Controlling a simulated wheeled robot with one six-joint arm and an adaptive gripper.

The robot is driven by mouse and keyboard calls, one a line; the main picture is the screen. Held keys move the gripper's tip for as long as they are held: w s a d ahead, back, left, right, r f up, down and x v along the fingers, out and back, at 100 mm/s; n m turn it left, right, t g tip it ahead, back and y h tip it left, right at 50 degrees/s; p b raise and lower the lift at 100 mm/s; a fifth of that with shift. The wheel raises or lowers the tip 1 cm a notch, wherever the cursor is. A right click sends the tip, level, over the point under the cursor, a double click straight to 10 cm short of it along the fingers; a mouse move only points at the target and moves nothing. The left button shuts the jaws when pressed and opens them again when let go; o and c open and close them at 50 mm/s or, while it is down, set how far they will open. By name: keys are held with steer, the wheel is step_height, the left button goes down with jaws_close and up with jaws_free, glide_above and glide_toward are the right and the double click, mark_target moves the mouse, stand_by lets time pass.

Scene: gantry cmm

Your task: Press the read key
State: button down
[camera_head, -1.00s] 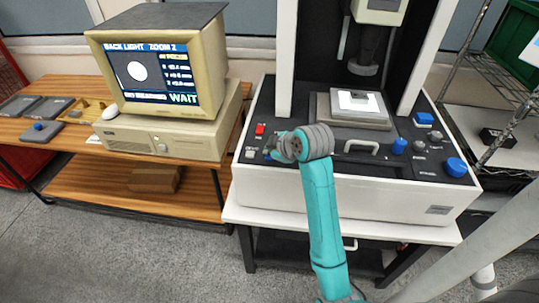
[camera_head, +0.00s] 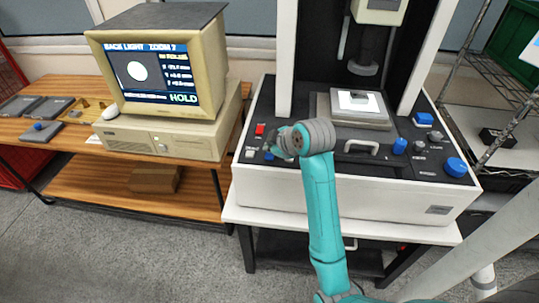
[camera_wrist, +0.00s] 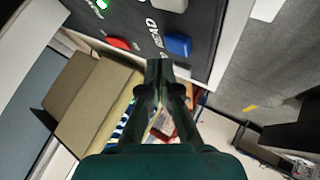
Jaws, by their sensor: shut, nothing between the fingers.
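The blue key (camera_wrist: 178,45) beside the READ lettering is on the dark control panel in the wrist view. It also shows in the head view as a small blue spot (camera_head: 269,156) beside my wrist. My gripper (camera_wrist: 159,70) is shut and empty. Its tips appear just below and left of the blue key in the wrist view; I cannot tell whether they touch the panel. The monitor (camera_head: 158,70) shows a pale disc and the word HOLD.
A red key (camera_wrist: 118,43) and a pale key (camera_wrist: 172,4) are on the same panel. The measuring stage (camera_head: 350,118) and a white handle (camera_head: 361,146) lie right of my wrist. Blue knobs (camera_head: 456,167) are at the panel's right.

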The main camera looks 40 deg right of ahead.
mark_target(270, 156)
steer(key=shift+r, duration=2.5)
